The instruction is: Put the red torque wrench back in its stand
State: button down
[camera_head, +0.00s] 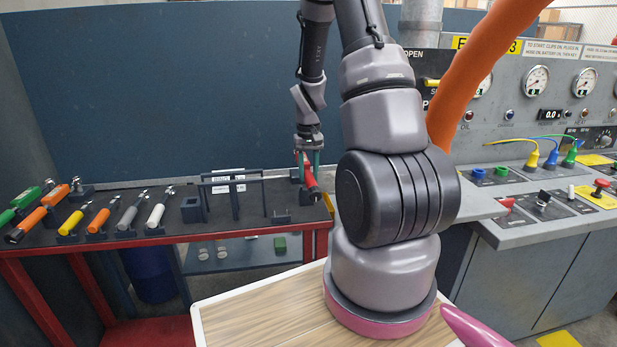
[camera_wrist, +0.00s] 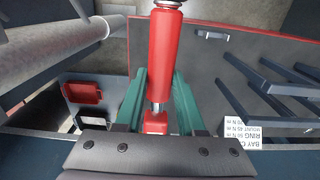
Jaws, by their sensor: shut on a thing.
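The red torque wrench (camera_head: 310,177) is held in my gripper (camera_head: 308,160) above the right end of the dark bench. In the wrist view the red wrench (camera_wrist: 164,45) runs between the two green fingers of my gripper (camera_wrist: 160,88), which are closed on its thin metal shaft. A red part shows below the shaft. A dark frame stand (camera_head: 235,196) with white labels stands left of the wrench; in the wrist view its label (camera_wrist: 232,130) shows at right. I cannot tell which stand belongs to the red wrench.
Several coloured wrenches, including a yellow one (camera_head: 71,222) and a white one (camera_head: 156,214), rest in holders at the bench's left. A dark square block (camera_head: 192,209) stands beside the frame. A control panel (camera_head: 540,95) is at right. A wood-topped surface (camera_head: 265,308) lies in front.

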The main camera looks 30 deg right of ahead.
notch_tip(320, 180, up, 4)
jog(key=shift+s, duration=0.15)
jog(key=shift+f, duration=4.35)
jog(key=shift+c, duration=0.8)
grip_release()
jog(key=shift+r, duration=0.1)
jog(key=shift+r, duration=1.85)
jog(key=shift+r, duration=0.1)
